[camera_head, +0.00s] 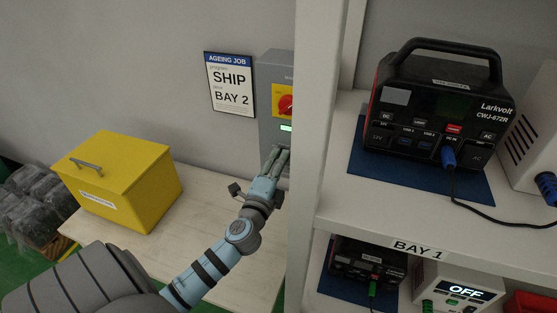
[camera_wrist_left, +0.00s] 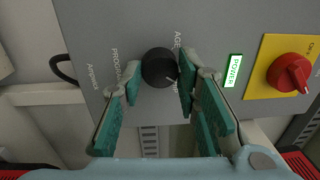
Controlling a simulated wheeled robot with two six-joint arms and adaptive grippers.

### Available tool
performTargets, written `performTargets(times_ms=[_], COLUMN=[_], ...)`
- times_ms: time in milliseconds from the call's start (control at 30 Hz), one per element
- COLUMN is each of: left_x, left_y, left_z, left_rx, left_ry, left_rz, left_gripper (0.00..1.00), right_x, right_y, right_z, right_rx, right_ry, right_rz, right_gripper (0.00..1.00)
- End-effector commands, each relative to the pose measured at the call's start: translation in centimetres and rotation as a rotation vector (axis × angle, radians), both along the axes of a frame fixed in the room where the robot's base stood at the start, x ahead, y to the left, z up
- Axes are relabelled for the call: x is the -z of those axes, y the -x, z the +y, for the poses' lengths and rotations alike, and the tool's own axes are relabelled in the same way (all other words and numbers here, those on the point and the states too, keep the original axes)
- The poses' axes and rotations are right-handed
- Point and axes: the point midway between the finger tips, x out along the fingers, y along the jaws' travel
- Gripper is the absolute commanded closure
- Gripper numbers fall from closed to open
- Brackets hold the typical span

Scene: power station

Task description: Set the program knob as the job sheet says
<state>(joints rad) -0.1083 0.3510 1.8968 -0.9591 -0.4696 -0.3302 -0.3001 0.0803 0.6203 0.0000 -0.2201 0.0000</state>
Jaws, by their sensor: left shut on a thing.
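The job sheet (camera_head: 230,84) hangs on the wall and reads "AGEING JOB", program "SHIP", place "BAY 2". To its right is the grey control cabinet (camera_head: 274,68), partly hidden by the shelf post. My right gripper is out of view.
A red switch (camera_wrist_left: 289,73) on a yellow plate and a lit "POWER" sign (camera_wrist_left: 232,70) are right of the knob. A yellow box (camera_head: 120,180) stands on the wooden table (camera_head: 222,240). The white shelf post (camera_head: 312,150) is close to my left gripper. A Larkvolt power station (camera_head: 435,110) stands on the shelf.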

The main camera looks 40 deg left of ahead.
Motion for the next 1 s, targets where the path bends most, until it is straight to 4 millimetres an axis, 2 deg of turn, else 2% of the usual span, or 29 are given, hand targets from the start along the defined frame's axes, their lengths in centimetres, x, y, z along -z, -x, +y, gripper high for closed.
performTargets(times_ms=[400,1000], left_x=[-0.12,-0.06], left_y=[0.00,0.00], left_z=[0.05,0.05], left_rx=[0.000,0.000], left_ry=[-0.225,-0.271], left_rz=[0.078,0.093], left_gripper=[0.98,0.98], right_x=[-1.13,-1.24], right_y=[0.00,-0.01], right_z=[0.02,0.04], right_rx=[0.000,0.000], right_ry=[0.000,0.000], right_rz=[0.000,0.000], right_gripper=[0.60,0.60])
